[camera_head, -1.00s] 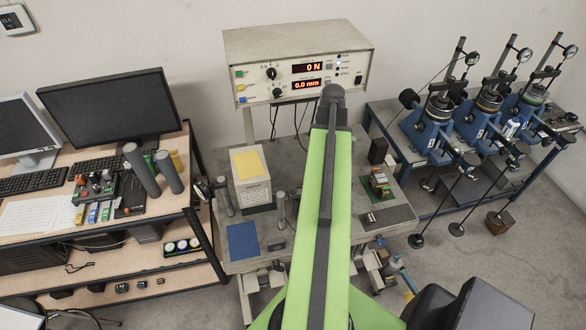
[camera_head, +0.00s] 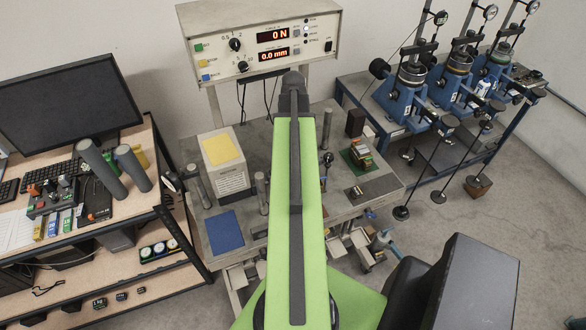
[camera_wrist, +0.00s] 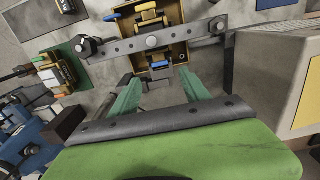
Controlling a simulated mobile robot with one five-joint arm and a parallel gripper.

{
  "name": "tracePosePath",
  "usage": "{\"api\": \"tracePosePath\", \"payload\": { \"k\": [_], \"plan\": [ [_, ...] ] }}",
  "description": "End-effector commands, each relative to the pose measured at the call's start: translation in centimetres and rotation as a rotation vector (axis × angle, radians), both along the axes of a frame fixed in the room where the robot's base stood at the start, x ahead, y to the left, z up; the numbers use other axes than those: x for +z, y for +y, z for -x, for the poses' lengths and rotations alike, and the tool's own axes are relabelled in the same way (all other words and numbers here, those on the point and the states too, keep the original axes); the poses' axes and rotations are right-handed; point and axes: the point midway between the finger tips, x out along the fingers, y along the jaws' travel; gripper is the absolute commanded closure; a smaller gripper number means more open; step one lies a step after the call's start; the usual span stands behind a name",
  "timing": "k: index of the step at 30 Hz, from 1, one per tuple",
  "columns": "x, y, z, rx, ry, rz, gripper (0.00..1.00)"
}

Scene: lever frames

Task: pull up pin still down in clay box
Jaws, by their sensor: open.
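A brass-coloured box (camera_wrist: 182,52) shows in the upper middle of the wrist view, with a grey metal bar (camera_wrist: 115,46) lying across it. Blue and yellow pieces sit in and around it, one blue piece (camera_wrist: 160,64) on the near side of the bar. I cannot tell which piece is the pin or how high it stands. My gripper (camera_wrist: 158,74) is open, its two green fingers apart and pointing toward the box's near side. Nothing shows held between them. In the head view my green arm hides the box and the gripper.
A white box with a yellow top (camera_head: 222,150) and a blue mat (camera_head: 225,231) lie left of my arm. A green mat with stacked blocks (camera_head: 359,155) lies right. A readout unit (camera_head: 258,43) showing 0 N and 0.0 mm stands behind. Short posts stand near the arm.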

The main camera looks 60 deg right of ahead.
Motion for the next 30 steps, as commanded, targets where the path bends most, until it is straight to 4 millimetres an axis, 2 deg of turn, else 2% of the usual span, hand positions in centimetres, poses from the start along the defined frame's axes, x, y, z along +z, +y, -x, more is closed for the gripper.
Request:
{"api": "tracePosePath", "payload": {
  "k": [1,9,13,21,23,30],
  "plan": [
    [-2.2,0.0,0.0,0.000,0.000,0.000,0.45],
    [-7.5,0.0,0.0,0.000,0.000,0.000,0.45],
    [-8.6,0.0,0.0,0.000,0.000,0.000,0.45],
    [-8.4,0.0,0.0,0.001,0.000,0.000,0.45],
    [-8.4,0.0,0.0,0.001,0.000,0.000,0.51],
    [-8.5,0.0,0.0,0.001,0.000,0.000,0.82]
  ]
}}
